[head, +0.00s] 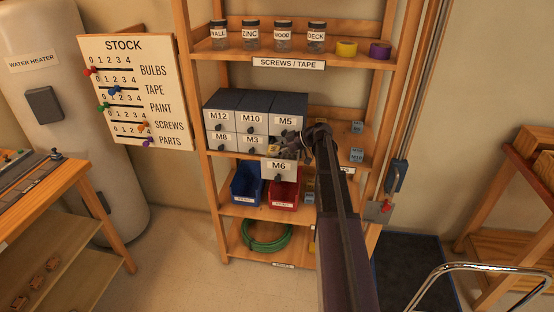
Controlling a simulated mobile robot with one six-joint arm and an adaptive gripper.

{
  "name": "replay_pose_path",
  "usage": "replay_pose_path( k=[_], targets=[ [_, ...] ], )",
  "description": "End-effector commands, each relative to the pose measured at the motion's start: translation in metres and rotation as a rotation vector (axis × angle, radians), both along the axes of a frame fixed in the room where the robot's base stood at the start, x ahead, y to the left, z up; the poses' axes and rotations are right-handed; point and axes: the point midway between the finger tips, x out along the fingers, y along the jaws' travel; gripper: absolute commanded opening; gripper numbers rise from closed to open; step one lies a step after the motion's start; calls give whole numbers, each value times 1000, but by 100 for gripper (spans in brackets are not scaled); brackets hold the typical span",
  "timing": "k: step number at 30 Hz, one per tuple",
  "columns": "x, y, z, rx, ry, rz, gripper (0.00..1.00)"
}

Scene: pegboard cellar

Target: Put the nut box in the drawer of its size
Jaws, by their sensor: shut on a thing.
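A grey drawer cabinet (224,97) stands on the middle shelf, with fronts labelled M12, M10, M5, M8, M3 and M6. The M6 drawer (279,166) is pulled out towards me; the other drawers look closed. My gripper (285,149) is at the open M6 drawer, just behind its front, pointing left and down. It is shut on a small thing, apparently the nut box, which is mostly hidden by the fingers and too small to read. I cannot tell whether it touches the drawer floor.
Small blue-grey boxes (357,155) stand right of the cabinet. A blue bin (246,186) and a red bin (284,194) sit below. Jars and tape rolls fill the shelf above; a green hose (265,238) lies at the bottom. A wooden bench (40,205) stands left.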

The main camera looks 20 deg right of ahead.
Motion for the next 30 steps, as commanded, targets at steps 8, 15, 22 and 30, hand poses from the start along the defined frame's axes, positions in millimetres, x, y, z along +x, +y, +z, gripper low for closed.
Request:
replay_pose_path(
  k=[8,15,22,30],
  targets=[
    [0,0,-6,1,-1,-1,13],
    [0,-1,-25,1,-1,-1,13],
    [0,-1,-37,1,-1,-2,13],
    [0,-2,-37,1,-1,-2,13]
  ],
)
